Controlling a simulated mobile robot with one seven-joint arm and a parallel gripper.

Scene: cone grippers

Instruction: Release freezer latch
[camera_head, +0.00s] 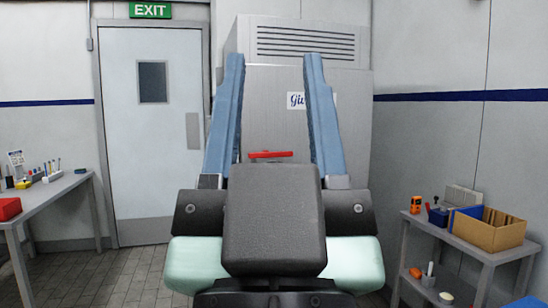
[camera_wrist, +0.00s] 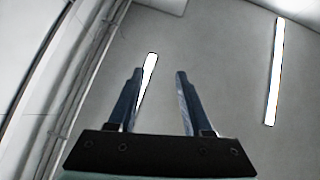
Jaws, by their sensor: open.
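The freezer (camera_head: 267,116) is a tall grey metal cabinet straight ahead in the head view, with a slatted vent on top and a partly hidden label. Its red latch handle (camera_head: 270,154) lies level across the front, seen between my fingers. My gripper (camera_head: 272,62) is open and empty, its two blue fingers pointing up in front of the freezer. The dark gripper body hides the freezer front below the latch. In the wrist view my gripper (camera_wrist: 158,72) is also open, with only ceiling and lights behind it; the latch does not show there.
A closed grey door (camera_head: 152,120) under an EXIT sign is left of the freezer. A workbench (camera_head: 50,195) with small tools stands at the left. A shelf cart (camera_head: 480,252) with an open cardboard box (camera_head: 490,232) stands at the right. Tiled floor shows at the left.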

